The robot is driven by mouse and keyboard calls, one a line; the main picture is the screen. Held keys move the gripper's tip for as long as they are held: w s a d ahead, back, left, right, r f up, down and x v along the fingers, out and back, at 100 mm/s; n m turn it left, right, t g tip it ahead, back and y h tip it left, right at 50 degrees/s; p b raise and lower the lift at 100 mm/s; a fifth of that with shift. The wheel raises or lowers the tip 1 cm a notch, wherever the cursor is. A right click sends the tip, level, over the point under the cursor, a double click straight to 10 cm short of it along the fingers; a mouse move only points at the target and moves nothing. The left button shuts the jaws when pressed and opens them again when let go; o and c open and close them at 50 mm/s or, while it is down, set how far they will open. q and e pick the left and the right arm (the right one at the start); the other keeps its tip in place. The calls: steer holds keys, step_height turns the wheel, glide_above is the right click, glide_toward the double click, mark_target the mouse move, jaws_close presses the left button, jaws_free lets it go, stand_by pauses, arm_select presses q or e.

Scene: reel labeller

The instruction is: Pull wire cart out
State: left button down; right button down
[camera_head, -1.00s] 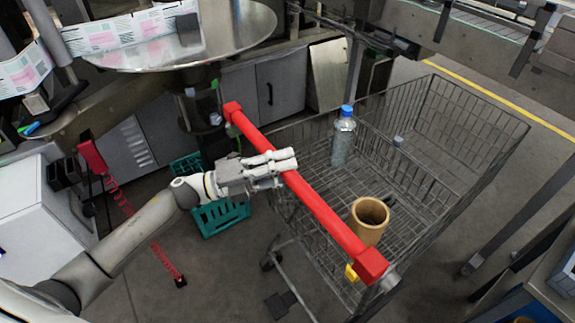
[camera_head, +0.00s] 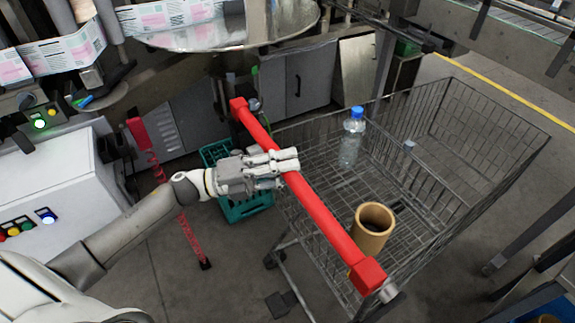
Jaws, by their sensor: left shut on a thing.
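The wire cart (camera_head: 457,166) is a grey mesh trolley in the middle right of the head view. A thick red handle bar (camera_head: 326,216) runs along its near left side. My left gripper (camera_head: 284,167) is shut on the red handle bar, around its upper middle part. A clear bottle with a blue cap (camera_head: 351,141) and a tan hollow cylinder (camera_head: 373,229) stand inside the cart. My right gripper is not in view.
A teal crate (camera_head: 238,204) sits on the floor behind my left gripper. A white control box with coloured buttons (camera_head: 60,205) stands at left. A conveyor frame (camera_head: 510,45) runs along the top right. Floor shows below the cart.

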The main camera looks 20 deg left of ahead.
arm_select(q)
steer(key=shift+f, duration=0.15)
steer(key=c, duration=1.1)
jaws_free()
steer(key=shift+c, duration=0.2)
steer(key=v, duration=1.2)
